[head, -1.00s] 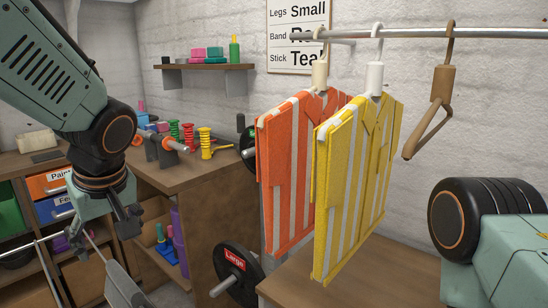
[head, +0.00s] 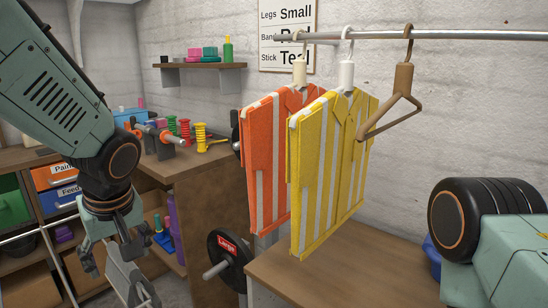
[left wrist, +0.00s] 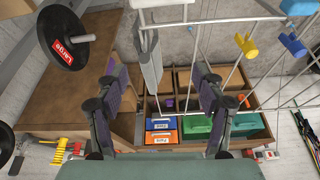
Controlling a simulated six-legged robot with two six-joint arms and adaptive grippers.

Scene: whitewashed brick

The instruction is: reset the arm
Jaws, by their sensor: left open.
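My left gripper (head: 112,252) hangs low at the left of the head view, pointing down, in front of the storage unit. In the left wrist view, its two dark fingers (left wrist: 155,105) are wide apart with nothing held between them. My right gripper is not in view. An orange striped garment (head: 266,150) and a yellow striped garment (head: 326,170) hang from a metal rail (head: 440,36), well to the right of my left gripper. A bare brown wooden hanger (head: 397,102) hangs to their right.
A storage unit holds orange (left wrist: 161,137), blue (left wrist: 159,124) and green (left wrist: 198,129) bins below the left gripper. A wooden bench (head: 200,168) carries colored spools. A black "Large" weight plate (head: 229,262) stands beside a wooden table (head: 340,270). Thin metal bars cross the wrist view near the fingers.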

